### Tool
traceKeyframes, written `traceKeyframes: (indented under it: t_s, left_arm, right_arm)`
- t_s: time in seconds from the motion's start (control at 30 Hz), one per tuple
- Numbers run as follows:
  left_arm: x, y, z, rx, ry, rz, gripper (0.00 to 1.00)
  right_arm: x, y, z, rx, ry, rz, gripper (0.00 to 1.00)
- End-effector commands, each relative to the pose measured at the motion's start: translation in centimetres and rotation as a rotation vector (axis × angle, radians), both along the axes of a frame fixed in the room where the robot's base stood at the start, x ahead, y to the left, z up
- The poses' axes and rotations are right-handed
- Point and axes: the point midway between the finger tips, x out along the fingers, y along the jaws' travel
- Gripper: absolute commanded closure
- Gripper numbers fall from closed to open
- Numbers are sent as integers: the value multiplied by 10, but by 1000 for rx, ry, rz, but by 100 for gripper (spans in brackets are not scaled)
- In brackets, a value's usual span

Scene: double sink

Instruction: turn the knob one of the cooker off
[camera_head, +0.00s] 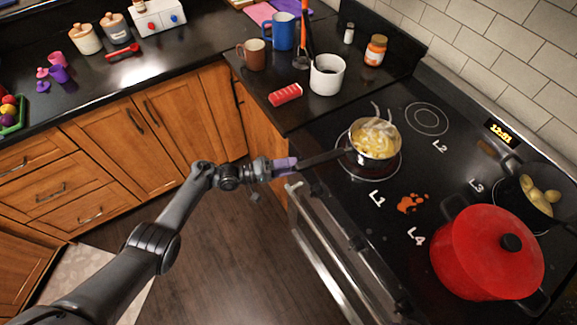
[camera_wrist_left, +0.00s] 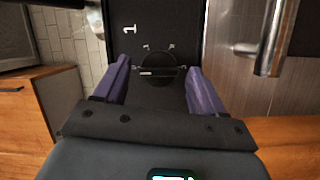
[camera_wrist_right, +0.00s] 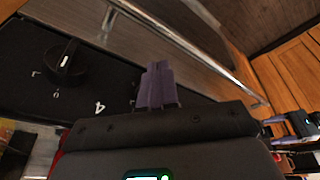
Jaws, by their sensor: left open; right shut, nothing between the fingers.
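Knob one (camera_wrist_left: 160,78) is a round black knob on the cooker's dark front panel (camera_wrist_left: 180,18). The label 1 shows near it, with small marks beside the knob. A pale pointer line on it lies roughly crosswise in the left wrist view. My left gripper (camera_wrist_left: 159,64) is open, its purple fingers on either side of the knob; contact cannot be told. In the head view, my left gripper (camera_head: 284,166) is at the cooker's front edge near L1, and the knob is hidden. My right gripper (camera_wrist_right: 155,83) is shut and empty, near a knob (camera_wrist_right: 62,63) by label 4.
A pot of food (camera_head: 374,140) with a handle stands on burner L1. A red lidded pot (camera_head: 470,245) is at L4, and a pan (camera_head: 538,190) at L3. A metal oven handle (camera_head: 320,255) runs along the front. The floor before the cooker is clear.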

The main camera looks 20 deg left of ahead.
Motion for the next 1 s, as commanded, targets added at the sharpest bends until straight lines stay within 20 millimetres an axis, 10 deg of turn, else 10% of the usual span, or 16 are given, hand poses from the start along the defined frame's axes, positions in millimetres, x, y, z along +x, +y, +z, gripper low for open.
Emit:
traceKeyframes:
  t_s: [0.6,1.0]
  left_arm:
    - [-51,76,-1,3,3,2,30]
    - [-58,87,-1,1,2,0,30]
  right_arm:
    - [0,2,10,7,0,-4,100]
    - [0,2,10,10,-1,-6,100]
